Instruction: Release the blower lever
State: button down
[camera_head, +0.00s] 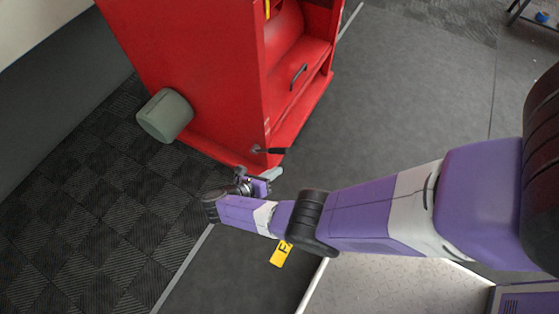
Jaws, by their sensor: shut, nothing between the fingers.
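A small lever with a black handle (277,151) sticks out to the right from a metal pivot low on the front corner of the red cabinet (190,75). I take it to be the blower lever. My gripper (271,175) is at the end of my purple and grey arm, just below the lever in the picture. It is shut and empty. The fingertips look apart from the lever, but the exact gap cannot be told from this view. Part of the gripper is hidden behind my wrist.
A grey-green cylinder (165,115) sits against the cabinet's left side. A dark drawer-type handle (299,75) is on the cabinet's front. A yellow marker (281,253) lies on the floor below my wrist. Open grey floor (410,100) lies right of the cabinet.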

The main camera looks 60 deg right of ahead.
jog(key=shift+f+v, duration=0.1)
jog(key=shift+v, duration=1.2)
jog(key=shift+f+v, duration=0.15)
jog(key=shift+v, duration=1.15)
jog(key=shift+w, duration=0.1)
